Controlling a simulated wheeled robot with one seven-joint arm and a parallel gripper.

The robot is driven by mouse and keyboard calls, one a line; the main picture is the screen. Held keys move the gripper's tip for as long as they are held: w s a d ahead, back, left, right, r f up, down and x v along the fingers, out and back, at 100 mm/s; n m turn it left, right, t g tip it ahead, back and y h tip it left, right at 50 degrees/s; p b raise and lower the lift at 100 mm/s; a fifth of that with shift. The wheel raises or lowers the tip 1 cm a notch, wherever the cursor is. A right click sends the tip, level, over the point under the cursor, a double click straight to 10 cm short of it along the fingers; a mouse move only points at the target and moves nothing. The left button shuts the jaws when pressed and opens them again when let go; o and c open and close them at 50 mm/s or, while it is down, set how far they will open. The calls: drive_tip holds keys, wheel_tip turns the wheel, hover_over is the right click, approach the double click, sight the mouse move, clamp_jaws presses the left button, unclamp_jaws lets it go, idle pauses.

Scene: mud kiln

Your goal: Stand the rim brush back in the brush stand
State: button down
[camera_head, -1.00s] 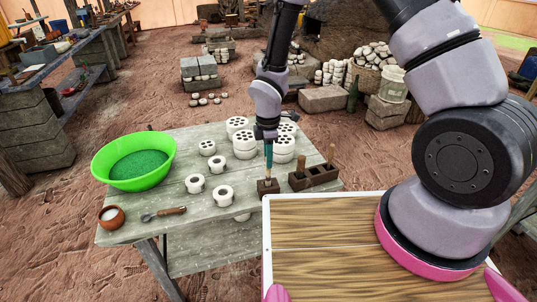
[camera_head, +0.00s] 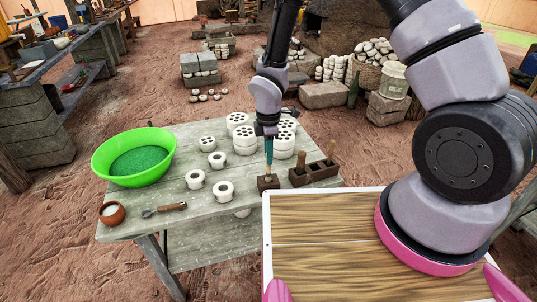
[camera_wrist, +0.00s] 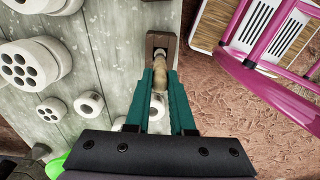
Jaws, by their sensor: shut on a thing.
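My gripper (camera_head: 268,152) points down over the table, with its teal fingers shut on the pale wooden rim brush (camera_head: 269,171). In the wrist view the brush (camera_wrist: 160,75) lies between the fingers. Its far end is over a small dark brown block with a square opening, which I take as the brush stand (camera_head: 268,183); the block also shows in the wrist view (camera_wrist: 171,43). The brush looks near upright in the head view. I cannot tell how deep its lower end is in the opening or whether it touches the bottom.
Right of the block stands a longer brown holder (camera_head: 315,175) with wooden handles. Several white pierced discs and rings (camera_head: 196,180) stand to the left. A green basin (camera_head: 134,158), clay cup (camera_head: 112,214) and trowel (camera_head: 164,210) are farther left. The front table edge is close.

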sight(268, 168)
drive_tip(key=shift+f, duration=0.35)
idle(0.3)
drive_tip(key=shift+f, duration=1.15)
drive_tip(key=c, duration=0.7)
unclamp_jaws()
drive_tip(key=shift+o, duration=0.4)
drive_tip(key=o, duration=0.5)
drive_tip(key=shift+r, duration=2.95)
